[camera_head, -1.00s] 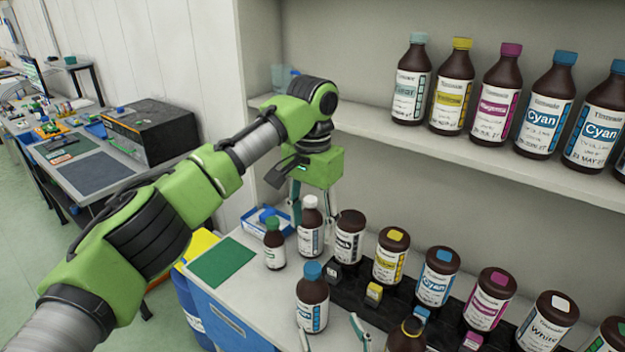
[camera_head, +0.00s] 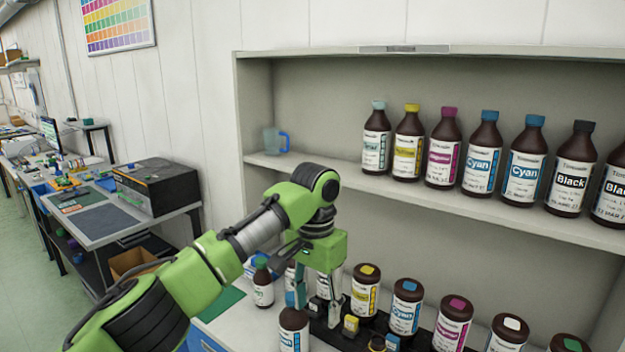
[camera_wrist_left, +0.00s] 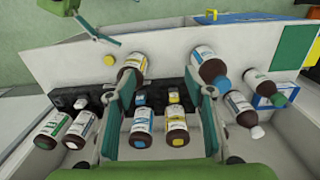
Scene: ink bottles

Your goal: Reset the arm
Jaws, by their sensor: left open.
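My left gripper (camera_head: 318,308) hangs pointing down over the bench in the head view, its fingers apart among the bottle tops. In the left wrist view its two fingers (camera_wrist_left: 163,90) are spread wide with nothing gripped between them. A bottle with a blue square on its cap (camera_wrist_left: 140,125) and one with a yellow square (camera_wrist_left: 176,125) show in the gap between the fingers. A green part with a thin finger (camera_wrist_left: 98,28) at the top left of the wrist view looks like my right gripper; its opening is unclear.
Brown ink bottles (camera_head: 405,305) stand in a row on the bench. More bottles (camera_head: 480,155) and a clear jug (camera_head: 276,140) stand on the shelf (camera_head: 330,178). A green-capped bottle (camera_head: 263,285) is left of my gripper. A side table holds a black box (camera_head: 158,188).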

